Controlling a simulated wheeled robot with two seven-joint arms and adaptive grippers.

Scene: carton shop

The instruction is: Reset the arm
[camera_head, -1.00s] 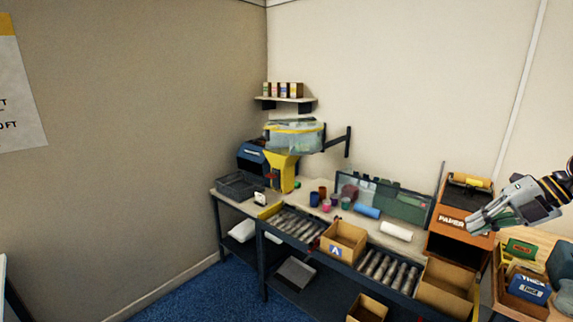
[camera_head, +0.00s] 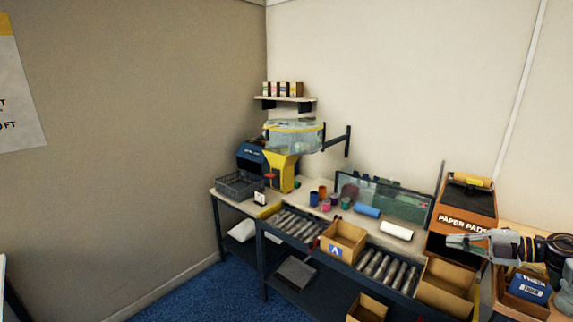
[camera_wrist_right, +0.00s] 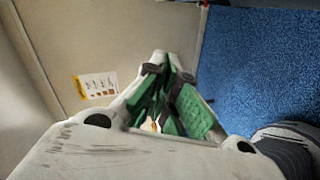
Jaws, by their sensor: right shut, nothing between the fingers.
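My right gripper (camera_head: 458,241) is at the right side of the head view, its arm coming in from the right edge. It points left, in front of the orange paper pads box (camera_head: 468,206). In the right wrist view its green-padded fingers (camera_wrist_right: 166,82) are closed together with nothing between them. Behind them that view shows a wall and blue carpet. My left gripper is not in view.
A workbench carries a roller conveyor (camera_head: 300,224) with an open carton (camera_head: 343,240) on it. Another open carton (camera_head: 447,287) is at its right end. A blue box (camera_head: 529,286) is near my right arm. Blue carpet (camera_head: 215,293) lies clear at lower left.

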